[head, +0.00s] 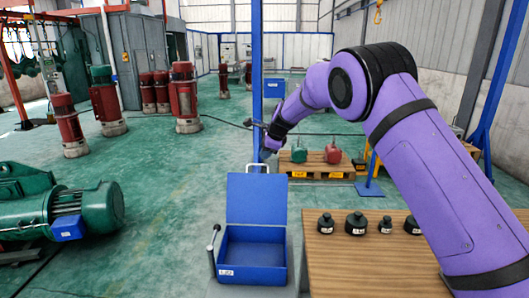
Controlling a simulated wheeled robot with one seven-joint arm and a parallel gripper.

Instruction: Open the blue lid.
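The blue lid (257,198) stands raised, roughly upright, at the back of an open blue box (252,276). A light metal handle (257,166) is on the lid's upper edge. The inside of the box shows and looks empty. My gripper (264,153) is just above the lid's top edge, close to the handle. It is small and dark here, so I cannot tell whether it touches the handle or whether its fingers are open or shut.
A grey lever with a dark knob (213,238) stands at the box's left side. A wooden table (345,268) with several black weights (355,223) is to the right. Behind are a blue post (257,60) and a pallet (318,168) with green and red items.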

